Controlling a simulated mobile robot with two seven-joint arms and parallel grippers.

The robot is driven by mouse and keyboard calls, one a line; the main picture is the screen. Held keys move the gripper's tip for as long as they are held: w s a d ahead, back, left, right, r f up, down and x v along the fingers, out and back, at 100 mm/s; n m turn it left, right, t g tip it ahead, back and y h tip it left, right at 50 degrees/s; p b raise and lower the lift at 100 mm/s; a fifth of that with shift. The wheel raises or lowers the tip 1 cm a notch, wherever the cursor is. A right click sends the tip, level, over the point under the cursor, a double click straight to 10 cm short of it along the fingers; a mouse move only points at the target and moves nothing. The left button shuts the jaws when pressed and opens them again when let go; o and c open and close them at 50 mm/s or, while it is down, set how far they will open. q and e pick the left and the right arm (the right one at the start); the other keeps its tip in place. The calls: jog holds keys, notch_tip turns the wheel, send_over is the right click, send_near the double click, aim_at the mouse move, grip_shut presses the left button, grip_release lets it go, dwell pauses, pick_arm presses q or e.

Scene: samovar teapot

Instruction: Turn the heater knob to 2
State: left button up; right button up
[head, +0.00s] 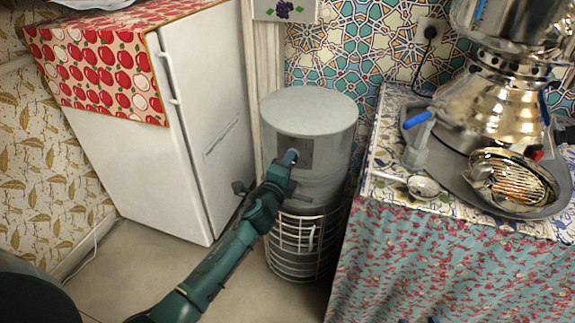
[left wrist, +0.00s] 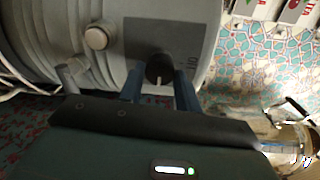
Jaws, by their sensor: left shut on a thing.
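The heater (head: 309,112) is a grey cylinder with a wire-guarded lower part, standing on the floor between the fridge and the table. My left gripper (head: 290,158) reaches its dark control panel (head: 294,150). In the left wrist view, the round black knob (left wrist: 159,68) sits between the two blue fingers of my left gripper (left wrist: 160,88), which is shut on it. A pale mark shows on the knob's lower part. Small white markings (left wrist: 191,63) lie beside it, too blurred to read. In the head view the gripper hides the knob.
A white fridge (head: 190,110) with an apple-pattern cloth stands left of the heater. To the right is a cloth-covered table (head: 440,270) with a samovar (head: 505,95) and a strainer (head: 423,187). A pale round button (left wrist: 97,38) is on the heater in the wrist view.

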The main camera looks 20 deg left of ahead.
pick_arm(q)
jog(key=o, duration=1)
jog(key=shift+c, duration=0.2)
pick_arm(e)
jog(key=shift+w, duration=0.1)
pick_arm(q)
jog(key=s+p, duration=0.1)
jog(key=s, duration=1.2)
jog(key=shift+a+r+p, duration=0.25)
jog(key=shift+r+p, duration=0.15)
jog(key=shift+r, duration=0.05)
pick_arm(e)
jog(key=shift+s+d+r+m, duration=0.15)
jog(key=shift+d+r+m, duration=0.05)
jog(key=shift+r, duration=0.35)
jog(key=shift+s+d+r+m, duration=0.15)
jog(key=shift+r+m, duration=0.05)
jog(key=shift+r, duration=0.3)
